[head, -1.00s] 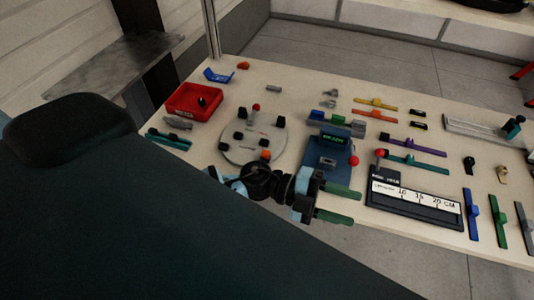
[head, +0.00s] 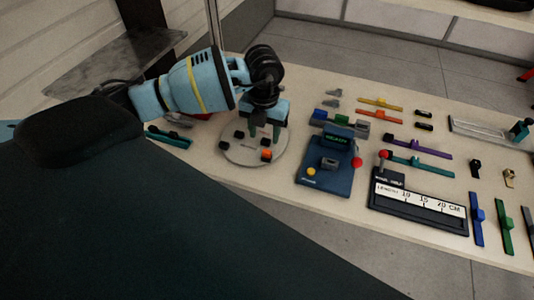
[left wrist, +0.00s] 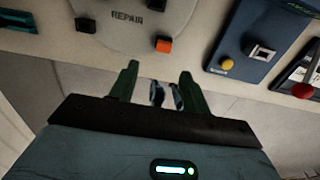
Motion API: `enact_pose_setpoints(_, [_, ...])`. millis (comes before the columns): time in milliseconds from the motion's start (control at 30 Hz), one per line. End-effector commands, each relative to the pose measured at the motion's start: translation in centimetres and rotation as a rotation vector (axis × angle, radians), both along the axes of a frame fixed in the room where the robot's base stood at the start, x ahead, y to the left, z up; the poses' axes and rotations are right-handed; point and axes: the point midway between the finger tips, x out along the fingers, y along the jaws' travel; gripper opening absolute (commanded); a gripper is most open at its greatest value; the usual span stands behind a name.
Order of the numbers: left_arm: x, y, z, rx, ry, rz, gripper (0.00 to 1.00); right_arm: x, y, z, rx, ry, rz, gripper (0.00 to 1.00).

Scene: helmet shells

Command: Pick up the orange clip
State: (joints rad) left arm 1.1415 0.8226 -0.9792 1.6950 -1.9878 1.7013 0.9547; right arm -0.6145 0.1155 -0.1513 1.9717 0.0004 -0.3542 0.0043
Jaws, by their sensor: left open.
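A small orange block (head: 266,155), which looks like the orange clip, sits near the front edge of the round grey disc (head: 232,153). It also shows in the left wrist view (left wrist: 164,45), just beyond the fingertips, with a black block close behind it. My left gripper (head: 265,134) is over the disc, fingers pointing down, behind the orange block. In the left wrist view my left gripper (left wrist: 159,69) is open, with its green fingers apart and nothing between them. My arm hides the back of the disc. My right gripper is not in view.
Several black blocks (head: 239,162) share the disc. A blue device (head: 327,175) with a red knob stands to its right, then a length gauge (head: 418,210). Long coloured pieces, including an orange one (head: 382,115), lie farther right. The table's front edge is close to the disc.

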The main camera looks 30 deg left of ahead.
Motion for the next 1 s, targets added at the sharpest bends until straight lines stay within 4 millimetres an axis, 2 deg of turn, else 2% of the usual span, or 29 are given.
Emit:
enact_pose_setpoints(233, [0.0,-0.1,-2.3,-0.002,0.004,-0.002,0.47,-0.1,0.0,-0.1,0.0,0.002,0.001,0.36])
enact_pose_setpoints(467, [0.1,-0.2,-2.9,-0.005,0.002,-0.003,0.47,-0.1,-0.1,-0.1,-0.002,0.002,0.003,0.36])
enact_pose_setpoints(800, [0.9,-0.2,-7.2,-0.005,0.003,-0.003,0.47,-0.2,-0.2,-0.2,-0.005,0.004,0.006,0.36])
enact_pose_setpoints(1000, [0.9,-0.2,-7.9,-0.004,0.001,-0.003,0.47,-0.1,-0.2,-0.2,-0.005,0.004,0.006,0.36])
